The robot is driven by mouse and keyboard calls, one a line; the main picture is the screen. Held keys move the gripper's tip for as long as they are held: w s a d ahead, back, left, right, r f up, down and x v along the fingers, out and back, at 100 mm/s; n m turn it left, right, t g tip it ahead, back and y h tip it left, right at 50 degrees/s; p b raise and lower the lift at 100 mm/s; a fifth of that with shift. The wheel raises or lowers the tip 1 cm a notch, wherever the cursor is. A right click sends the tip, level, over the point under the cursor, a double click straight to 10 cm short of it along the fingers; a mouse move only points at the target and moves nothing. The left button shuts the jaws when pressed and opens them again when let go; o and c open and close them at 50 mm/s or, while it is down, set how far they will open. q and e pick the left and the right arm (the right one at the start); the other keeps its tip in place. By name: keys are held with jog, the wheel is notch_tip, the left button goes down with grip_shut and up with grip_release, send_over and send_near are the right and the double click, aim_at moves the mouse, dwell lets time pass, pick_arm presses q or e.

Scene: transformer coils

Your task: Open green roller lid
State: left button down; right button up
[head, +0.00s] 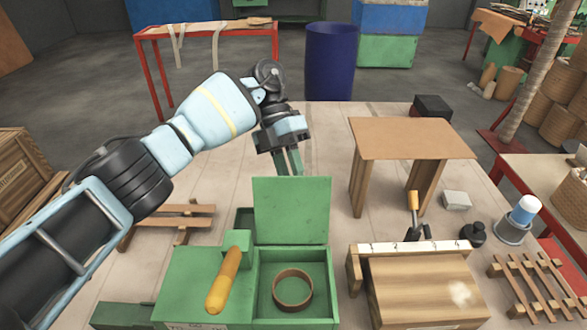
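The green lid (291,210) stands upright at the back edge of the green box (322,322), near the bottom centre of the head view. The box's right compartment is open, and a brown ring (276,289) lies inside it. A yellow-orange handle (223,281) stands out on the box's left part. My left gripper (289,164) points down just behind the lid's top edge, and a small gap to the lid seems to show. I cannot tell whether its fingers are open or shut; nothing is seen between them. My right gripper is not in view.
A brown board stand (412,138) and a wooden block (425,290) stand to the right, with a black bottle (473,234) and slatted wood (540,288) beyond. A wooden rack (170,215) lies left, under my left arm. Bare table shows behind the box.

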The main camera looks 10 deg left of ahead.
pick_arm(q)
jog(key=shift+s+a+f, duration=0.15)
jog(key=shift+a+f, duration=0.15)
jog(key=shift+f, duration=0.45)
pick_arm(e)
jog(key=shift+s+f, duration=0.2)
pick_arm(q)
jog(key=c, duration=1.5)
grip_release()
jog(key=o, duration=0.3)
jog(key=shift+s+a, duration=0.1)
jog(key=shift+a, duration=0.05)
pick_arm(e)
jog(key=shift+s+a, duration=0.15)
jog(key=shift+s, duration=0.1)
pick_arm(q)
jog(key=shift+d+r, duration=0.2)
jog(key=shift+d, duration=0.05)
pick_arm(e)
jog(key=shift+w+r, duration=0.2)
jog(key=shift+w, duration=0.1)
